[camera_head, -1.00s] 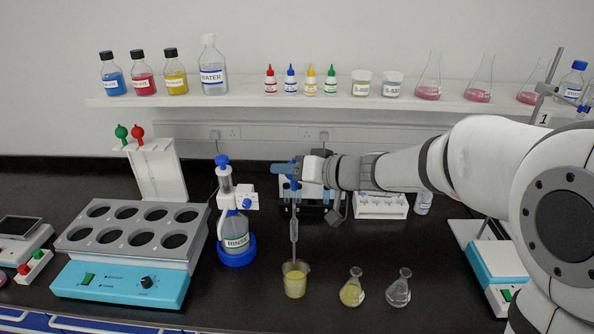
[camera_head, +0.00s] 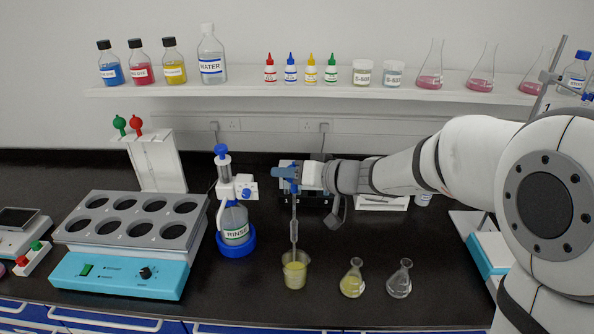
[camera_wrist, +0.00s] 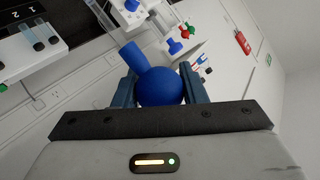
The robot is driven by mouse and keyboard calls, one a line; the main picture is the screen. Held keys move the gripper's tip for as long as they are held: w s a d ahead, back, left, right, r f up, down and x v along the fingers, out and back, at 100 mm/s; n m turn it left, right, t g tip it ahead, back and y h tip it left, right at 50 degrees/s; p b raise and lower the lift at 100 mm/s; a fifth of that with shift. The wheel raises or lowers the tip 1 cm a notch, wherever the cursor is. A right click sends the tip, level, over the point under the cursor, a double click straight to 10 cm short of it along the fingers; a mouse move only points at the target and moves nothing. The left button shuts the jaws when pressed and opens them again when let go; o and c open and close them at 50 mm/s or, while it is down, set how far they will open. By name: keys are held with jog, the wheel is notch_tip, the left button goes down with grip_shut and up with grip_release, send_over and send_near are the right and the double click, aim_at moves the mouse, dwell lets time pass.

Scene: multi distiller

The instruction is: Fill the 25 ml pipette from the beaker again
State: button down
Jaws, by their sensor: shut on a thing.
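My gripper (camera_head: 287,174) is shut on the blue bulb of the 25 ml pipette (camera_head: 294,222). In the wrist view the round blue bulb (camera_wrist: 160,87) with its side stub sits between the two fingers. The pipette hangs upright. Its lower tip is inside the beaker (camera_head: 295,272), which holds yellow liquid. Whether the tip is below the liquid surface is hard to tell, and the liquid level inside the pipette is too small to read.
A flask with yellow liquid (camera_head: 352,280) and a clear flask (camera_head: 399,280) stand right of the beaker. A rinse dispenser (camera_head: 235,222) in a blue base stands to the left, beside the multi-hole heating block (camera_head: 130,225). The bench front is clear.

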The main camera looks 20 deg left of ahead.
jog(key=shift+f+b, duration=1.15)
jog(key=shift+f, duration=1.7)
jog(key=c, duration=1.4)
grip_release()
jog(key=c, duration=0.6)
jog(key=o, duration=0.6)
jog(key=shift+c, duration=0.5)
jog(key=shift+r, duration=0.1)
